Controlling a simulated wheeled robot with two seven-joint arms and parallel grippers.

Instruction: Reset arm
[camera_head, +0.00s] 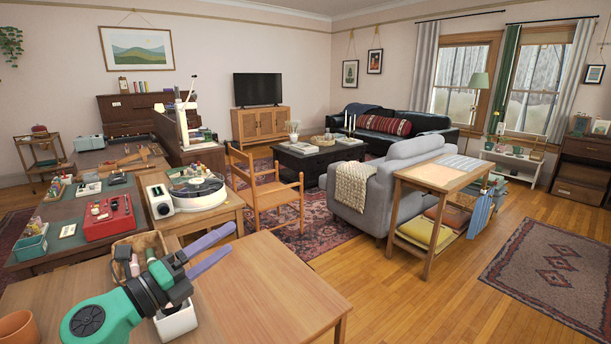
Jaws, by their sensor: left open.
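My left gripper (211,251) shows in the head view, on an arm coming in from the lower left. Its two purple fingers are spread apart, with nothing between them. It hangs over the near wooden table (262,285), above a white container (177,322) that the wrist partly hides. My right gripper is not in view.
A turntable (198,190) is on the table beyond. The near table's right part is bare. Open floor lies to the right.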

